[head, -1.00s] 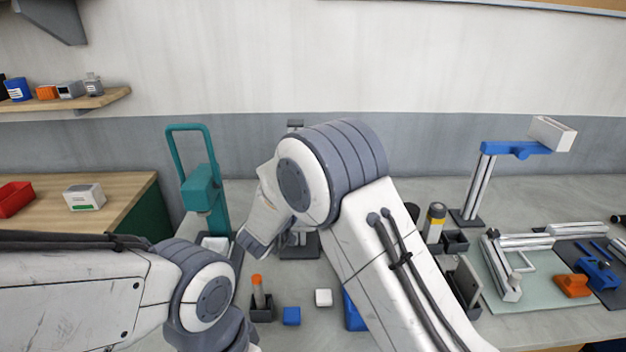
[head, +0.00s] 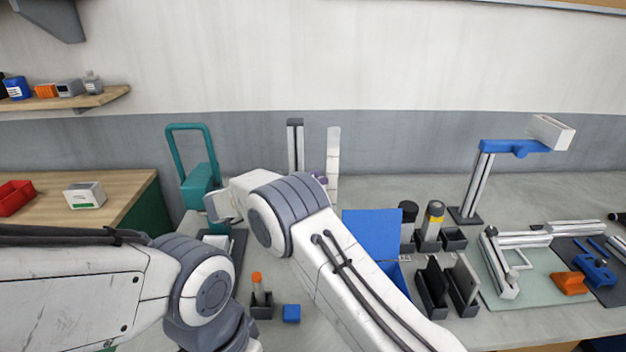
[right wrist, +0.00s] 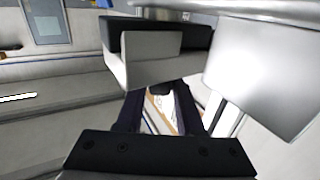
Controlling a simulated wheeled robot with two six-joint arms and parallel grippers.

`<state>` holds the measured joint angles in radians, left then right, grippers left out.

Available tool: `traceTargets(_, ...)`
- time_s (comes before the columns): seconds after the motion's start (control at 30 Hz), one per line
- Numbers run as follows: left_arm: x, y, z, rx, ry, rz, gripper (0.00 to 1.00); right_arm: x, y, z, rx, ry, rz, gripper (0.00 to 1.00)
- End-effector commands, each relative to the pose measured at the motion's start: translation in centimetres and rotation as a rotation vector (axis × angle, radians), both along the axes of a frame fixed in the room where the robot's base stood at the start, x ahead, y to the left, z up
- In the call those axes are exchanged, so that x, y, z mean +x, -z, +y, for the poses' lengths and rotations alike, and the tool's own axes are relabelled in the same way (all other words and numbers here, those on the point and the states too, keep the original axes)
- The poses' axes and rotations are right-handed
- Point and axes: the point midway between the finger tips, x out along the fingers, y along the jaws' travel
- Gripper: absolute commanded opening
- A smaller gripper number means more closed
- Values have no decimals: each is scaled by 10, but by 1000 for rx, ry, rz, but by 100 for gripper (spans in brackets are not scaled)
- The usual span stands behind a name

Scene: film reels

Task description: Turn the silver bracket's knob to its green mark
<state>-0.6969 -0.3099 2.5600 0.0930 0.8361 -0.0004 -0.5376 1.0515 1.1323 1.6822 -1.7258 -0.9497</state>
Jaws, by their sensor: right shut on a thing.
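My right arm crosses the middle of the head view. Its hand (head: 226,205) is beside the teal press (head: 200,182), its fingers hidden there. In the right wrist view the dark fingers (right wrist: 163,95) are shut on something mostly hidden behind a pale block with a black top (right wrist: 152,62). I cannot tell whether it is the knob. A smooth silver panel (right wrist: 265,78) stands close on the right. In the head view a silver and dark upright (head: 295,148) stands behind my arm; I cannot tell whether it is the silver bracket. No green mark shows. My left gripper is out of view.
A blue open box (head: 372,232) and holders with dark and yellow-banded cylinders (head: 433,218) stand right of my arm. An orange-topped stick (head: 257,283) and a blue cube (head: 291,314) are in front. A pale upright (head: 333,160) stands behind. Bench at centre right back is clear.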

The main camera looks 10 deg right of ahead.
Motion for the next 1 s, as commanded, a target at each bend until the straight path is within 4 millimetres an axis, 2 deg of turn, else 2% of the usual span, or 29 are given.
traceTargets(0.43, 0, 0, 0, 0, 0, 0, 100, 0, -1, 0, -1, 7, -3, 0)
traceTargets(0.47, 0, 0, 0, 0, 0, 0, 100, 0, -1, 0, -1, 7, -3, 48)
traceTargets(0.5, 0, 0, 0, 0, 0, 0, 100, 0, -1, 0, -1, 7, -3, 63)
traceTargets(0.53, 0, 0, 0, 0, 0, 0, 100, 0, -1, 0, -1, 7, -3, 66)
traceTargets(0.87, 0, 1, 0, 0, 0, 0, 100, 0, 0, 2, -1, 6, -1, 66)
traceTargets(1.0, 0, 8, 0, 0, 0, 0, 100, -5, 2, 17, 0, 3, -4, 66)
